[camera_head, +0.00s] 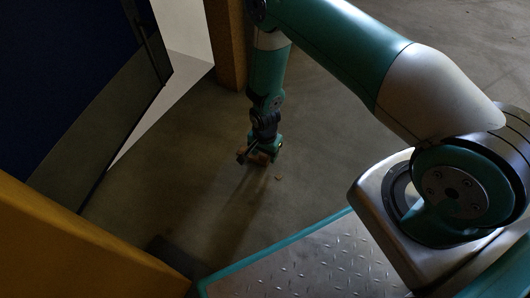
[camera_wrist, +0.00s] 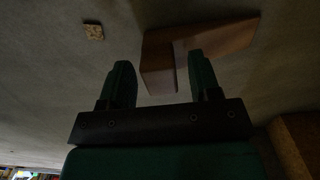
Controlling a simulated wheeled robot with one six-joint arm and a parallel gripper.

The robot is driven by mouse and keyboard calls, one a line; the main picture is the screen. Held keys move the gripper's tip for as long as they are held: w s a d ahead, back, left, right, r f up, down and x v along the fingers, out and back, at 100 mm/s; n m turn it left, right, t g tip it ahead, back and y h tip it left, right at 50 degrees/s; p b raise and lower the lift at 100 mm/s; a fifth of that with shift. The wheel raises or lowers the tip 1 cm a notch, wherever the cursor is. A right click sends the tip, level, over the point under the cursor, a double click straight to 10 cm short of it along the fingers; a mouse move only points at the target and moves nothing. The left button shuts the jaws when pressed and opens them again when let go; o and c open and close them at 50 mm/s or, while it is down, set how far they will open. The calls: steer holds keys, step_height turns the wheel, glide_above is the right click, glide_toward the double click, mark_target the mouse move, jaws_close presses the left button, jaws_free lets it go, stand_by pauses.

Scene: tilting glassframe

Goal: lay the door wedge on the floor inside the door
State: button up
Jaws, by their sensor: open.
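The door wedge (camera_wrist: 215,38) is a brown wooden piece just beyond my fingertips in the wrist view. It seems to lie on the floor, its thick end near the gap and its thin end pointing right. In the head view the wedge (camera_head: 261,158) shows only as a small brown patch, partly hidden by my gripper (camera_head: 257,156). My gripper (camera_wrist: 160,58) is open and points down low over the floor. The right finger overlaps the wedge in the wrist view. I cannot tell whether it touches it. The door (camera_head: 70,75) is dark blue with a grey lower panel and stands open at the left.
A small tan chip (camera_wrist: 94,31) lies on the floor near the wedge; it also shows in the head view (camera_head: 279,178). A yellow-brown post (camera_head: 227,45) stands behind my gripper, and a yellow frame part (camera_head: 80,245) crosses the lower left. The concrete floor (camera_head: 340,150) around is mostly clear.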

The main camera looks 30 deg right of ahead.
steer(key=s+a+r+n+y+p, duration=0.1)
steer(key=a+r+n+p, duration=0.15)
steer(key=r, duration=0.95)
steer(key=a+r+n+y+p, duration=0.1)
steer(key=a+r+n+p, duration=0.15)
steer(key=r, duration=1.05)
steer(key=s+a+r+n+p, duration=0.1)
steer(key=r+n+p, duration=0.15)
steer(key=r, duration=0.95)
steer(key=s+a+r+n+y, duration=0.1)
steer(key=s+r+n+y, duration=0.1)
steer(key=s+r+n, duration=0.8)
steer(key=s+r, duration=0.7)
steer(key=s, duration=0.2)
steer(key=shift+a, duration=0.1)
